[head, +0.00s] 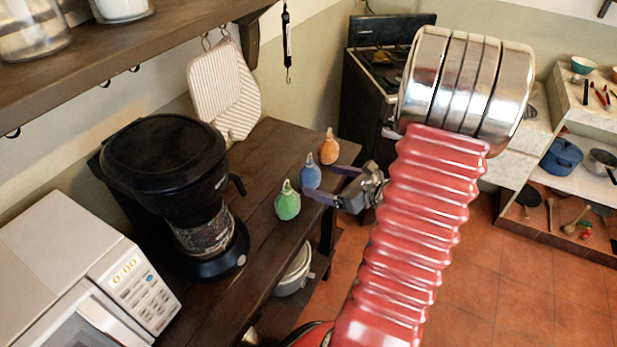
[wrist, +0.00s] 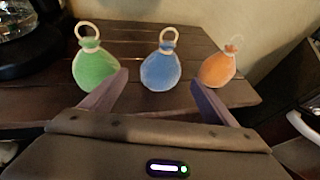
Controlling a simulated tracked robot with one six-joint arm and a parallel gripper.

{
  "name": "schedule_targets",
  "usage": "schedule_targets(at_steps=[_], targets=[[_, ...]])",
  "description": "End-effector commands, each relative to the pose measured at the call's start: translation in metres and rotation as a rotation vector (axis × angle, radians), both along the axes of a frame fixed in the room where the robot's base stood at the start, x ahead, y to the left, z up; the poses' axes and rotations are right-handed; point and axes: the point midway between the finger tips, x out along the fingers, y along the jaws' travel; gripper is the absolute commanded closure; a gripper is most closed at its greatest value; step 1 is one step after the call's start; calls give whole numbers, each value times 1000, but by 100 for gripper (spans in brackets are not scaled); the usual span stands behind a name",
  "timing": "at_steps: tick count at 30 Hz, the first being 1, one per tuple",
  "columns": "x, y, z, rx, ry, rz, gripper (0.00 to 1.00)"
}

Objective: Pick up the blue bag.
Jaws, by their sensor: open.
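The blue bag (head: 310,172) stands on the dark wooden shelf between the green bag (head: 287,203) and the orange bag (head: 329,148). In the wrist view the blue bag (wrist: 160,68) is upright with a pale loop on top. The green bag (wrist: 95,65) is to its left and the orange bag (wrist: 218,66) to its right. My gripper (head: 327,183) is open at the shelf's edge. In the wrist view its two fingers (wrist: 157,84) point at the shelf, with the blue bag beyond and between them. Nothing is held.
A black coffee maker (head: 165,165) and a white microwave (head: 90,270) stand on the same shelf to the left. A striped mitt (head: 222,90) hangs on the wall behind. A white pot (head: 295,272) sits below. The tiled floor (head: 520,290) at right is open.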

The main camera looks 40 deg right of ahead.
Motion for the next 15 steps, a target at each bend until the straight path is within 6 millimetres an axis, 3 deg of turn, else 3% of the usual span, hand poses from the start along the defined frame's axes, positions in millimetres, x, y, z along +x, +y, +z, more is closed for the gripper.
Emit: schedule_targets(at_steps=[6,15], targets=[[20,2,-8,-1,0,2,19],[22,1,-9,-1,0,0,19]])
